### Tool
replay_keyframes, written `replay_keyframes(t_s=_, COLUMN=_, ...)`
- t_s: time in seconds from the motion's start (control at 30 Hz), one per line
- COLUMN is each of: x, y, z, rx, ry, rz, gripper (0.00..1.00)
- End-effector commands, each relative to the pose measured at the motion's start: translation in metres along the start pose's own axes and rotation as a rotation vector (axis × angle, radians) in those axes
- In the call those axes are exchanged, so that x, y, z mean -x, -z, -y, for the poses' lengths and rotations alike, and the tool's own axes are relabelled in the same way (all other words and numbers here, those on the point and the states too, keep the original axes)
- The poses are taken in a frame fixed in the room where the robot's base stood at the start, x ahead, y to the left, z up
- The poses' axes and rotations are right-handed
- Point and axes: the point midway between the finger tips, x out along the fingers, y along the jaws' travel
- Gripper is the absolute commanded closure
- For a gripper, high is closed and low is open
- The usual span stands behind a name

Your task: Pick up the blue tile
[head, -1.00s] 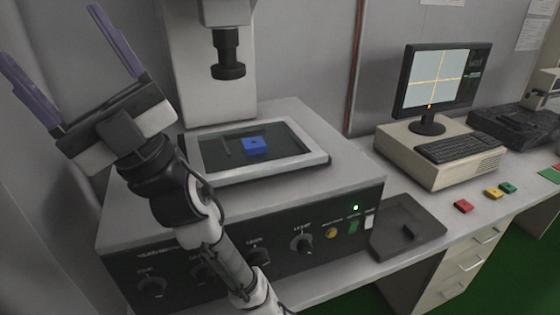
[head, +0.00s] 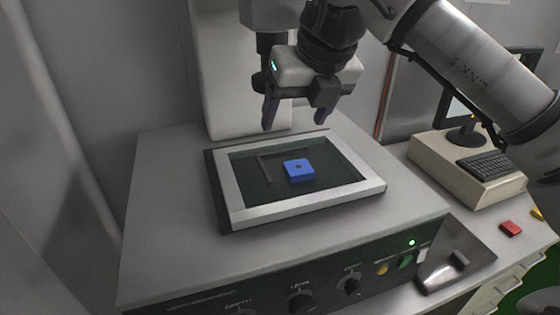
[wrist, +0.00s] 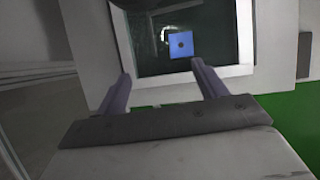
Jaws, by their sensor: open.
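The blue tile (head: 299,170) is a square block with a small dark hole in its top. It lies on the dark glass inside the framed stage (head: 372,191) of the machine. In the wrist view the blue tile (wrist: 181,45) shows beyond the fingertips, a little right of the middle between them. My gripper (head: 294,122) is open and empty, with its two purple fingers pointing down above the back part of the stage. In the wrist view my gripper (wrist: 161,75) is apart from the tile.
A dark L-shaped bracket (head: 266,170) lies on the glass left of the tile. The machine's column and lens stand just behind the stage. A monitor, a keyboard (head: 485,165) and a red tile (head: 510,228) are to the right. A grey tray (head: 470,257) sits at the machine's front right.

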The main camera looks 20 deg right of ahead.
Motion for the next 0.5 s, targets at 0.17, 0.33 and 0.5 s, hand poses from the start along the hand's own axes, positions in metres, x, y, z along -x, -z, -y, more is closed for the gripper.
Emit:
replay_keyframes(t_s=0.17, x=0.006, y=0.01, z=0.028, rx=-0.05, ry=0.11, rz=-0.045, gripper=0.29)
replay_keyframes(t_s=0.33, x=-0.022, y=0.012, z=0.031, rx=-0.05, ry=0.111, rz=-0.049, gripper=0.29)
replay_keyframes(t_s=0.5, x=-0.054, y=0.014, z=0.034, rx=-0.05, ry=0.11, rz=-0.047, gripper=0.29)
